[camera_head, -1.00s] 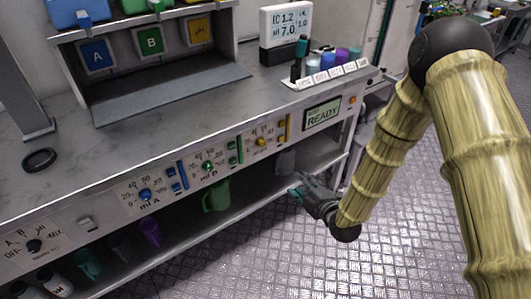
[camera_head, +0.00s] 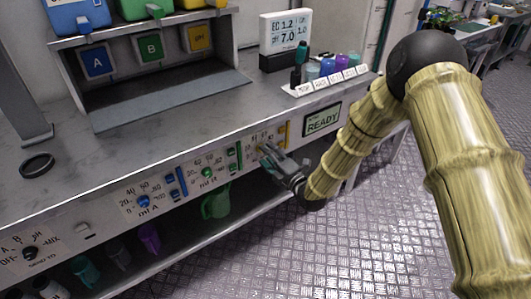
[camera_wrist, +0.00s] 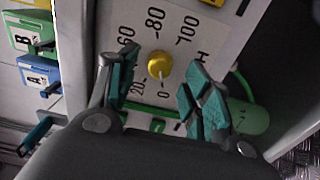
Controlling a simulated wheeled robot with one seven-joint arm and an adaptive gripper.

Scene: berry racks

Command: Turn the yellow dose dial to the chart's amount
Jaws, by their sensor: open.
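The yellow dial (camera_wrist: 159,64) sits on a white panel (camera_wrist: 205,45) with a printed scale, in the wrist view. Its pale pointer mark seems to face the 0. The numbers 20, 60, 80 and 100 also show around it. My gripper (camera_wrist: 162,88) is open, with its teal fingertips on either side of the dial. I cannot tell whether they touch it. In the head view my gripper (camera_head: 270,152) is at the panel and mostly hides the dial. The small screen (camera_head: 285,36) reads EC 1.2 and pH 7.0; I cannot make out a dose chart.
Blue dial A (camera_head: 144,202) and green dial B (camera_head: 207,173) are on the same front panel, to the left. A READY display (camera_head: 322,119) is to the right. A green jug (camera_head: 216,203) stands on the shelf below. Labelled bottles stand on the bench top.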

